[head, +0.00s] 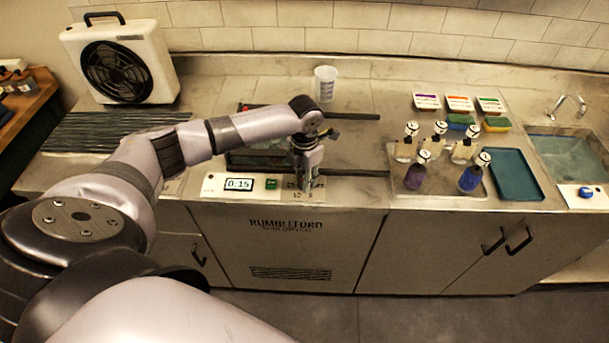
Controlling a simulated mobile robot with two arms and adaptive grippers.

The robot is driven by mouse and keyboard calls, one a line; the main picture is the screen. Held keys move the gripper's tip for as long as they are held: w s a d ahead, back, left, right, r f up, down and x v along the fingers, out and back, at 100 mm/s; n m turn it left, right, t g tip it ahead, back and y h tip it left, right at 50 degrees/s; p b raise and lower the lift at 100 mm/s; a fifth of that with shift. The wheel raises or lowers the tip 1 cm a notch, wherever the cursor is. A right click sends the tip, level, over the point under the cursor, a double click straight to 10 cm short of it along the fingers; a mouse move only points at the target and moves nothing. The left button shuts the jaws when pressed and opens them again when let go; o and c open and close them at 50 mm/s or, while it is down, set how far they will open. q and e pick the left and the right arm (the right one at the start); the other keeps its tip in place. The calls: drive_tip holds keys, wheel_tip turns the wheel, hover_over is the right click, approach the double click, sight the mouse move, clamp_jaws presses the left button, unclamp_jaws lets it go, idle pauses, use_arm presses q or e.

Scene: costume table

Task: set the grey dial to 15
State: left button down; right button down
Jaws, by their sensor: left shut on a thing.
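A pale control panel (211,187) runs along the counter's front edge. Its small display (238,184) appears to read 0:15, and a green button (271,184) sits to its right. My left gripper (308,184) points down at the right part of this panel. It is shut on the grey dial, which the fingers mostly hide. Printed scale numbers, such as 15 and 10, show beside the fingers, but I cannot make out the dial's pointer. My right gripper is not in view.
A clear measuring cup (325,83) stands behind my arm, near dark rods (352,115). To the right, a tray (440,199) holds several bottles, beside a teal tray (516,175) and a sink (570,155). A fan unit (119,62) stands at the back left.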

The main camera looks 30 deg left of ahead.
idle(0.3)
use_arm(q)
drive_tip(key=c, duration=1.6)
unclamp_jaws()
wheel_tip(320, 180, up, 12)
drive_tip(key=shift+r, duration=0.1)
